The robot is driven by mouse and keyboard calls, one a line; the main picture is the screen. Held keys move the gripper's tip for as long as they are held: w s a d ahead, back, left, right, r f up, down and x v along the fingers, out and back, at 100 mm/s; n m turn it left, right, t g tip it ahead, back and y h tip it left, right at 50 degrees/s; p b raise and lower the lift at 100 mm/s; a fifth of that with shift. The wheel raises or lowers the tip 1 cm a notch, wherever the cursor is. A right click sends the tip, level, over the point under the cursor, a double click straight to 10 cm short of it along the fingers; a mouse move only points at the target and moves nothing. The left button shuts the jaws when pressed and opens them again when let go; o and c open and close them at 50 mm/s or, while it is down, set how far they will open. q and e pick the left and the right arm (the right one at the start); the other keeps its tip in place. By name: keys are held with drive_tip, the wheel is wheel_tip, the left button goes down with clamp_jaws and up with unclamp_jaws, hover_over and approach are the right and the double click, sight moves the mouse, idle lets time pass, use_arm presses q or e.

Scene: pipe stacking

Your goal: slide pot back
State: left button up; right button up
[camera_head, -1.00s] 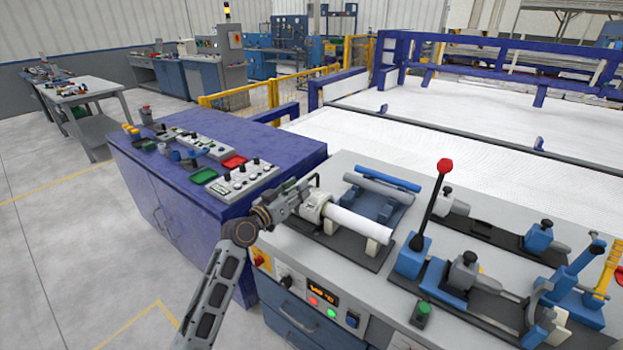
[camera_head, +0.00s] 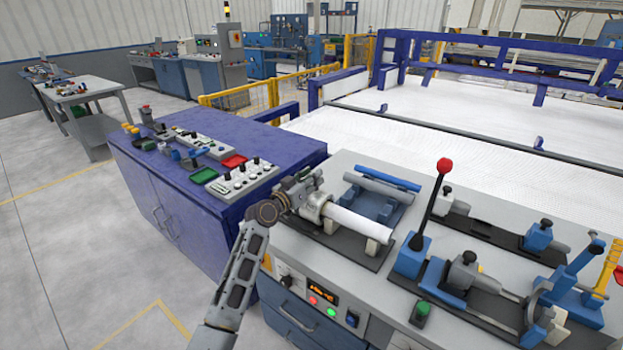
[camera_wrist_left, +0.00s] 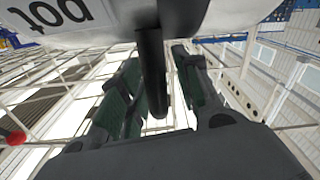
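The pot (camera_head: 314,207) is a cream-white round part around the left end of the white pipe (camera_head: 360,225) on the bench. In the left wrist view the pot (camera_wrist_left: 115,24) fills the top and bears the printed word "pot". A dark handle (camera_wrist_left: 151,75) hangs down from it. My left gripper (camera_head: 306,183) is at the pot's upper left side. In the left wrist view its two fingers (camera_wrist_left: 163,95) stand on either side of the handle, with a gap visible on the right. The gripper looks open. My right gripper is not in view.
A blue cradle with grey and blue pipes (camera_head: 380,186) lies just behind the white pipe. A red-knobbed lever (camera_head: 443,167) and clamp fixtures (camera_head: 465,275) stand to the right. A purple cabinet (camera_head: 190,205) with control panels is at the left.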

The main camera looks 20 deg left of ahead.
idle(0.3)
use_arm(q)
clamp_jaws()
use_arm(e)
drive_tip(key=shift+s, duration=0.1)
use_arm(q)
drive_tip(key=shift+w+a, duration=0.1)
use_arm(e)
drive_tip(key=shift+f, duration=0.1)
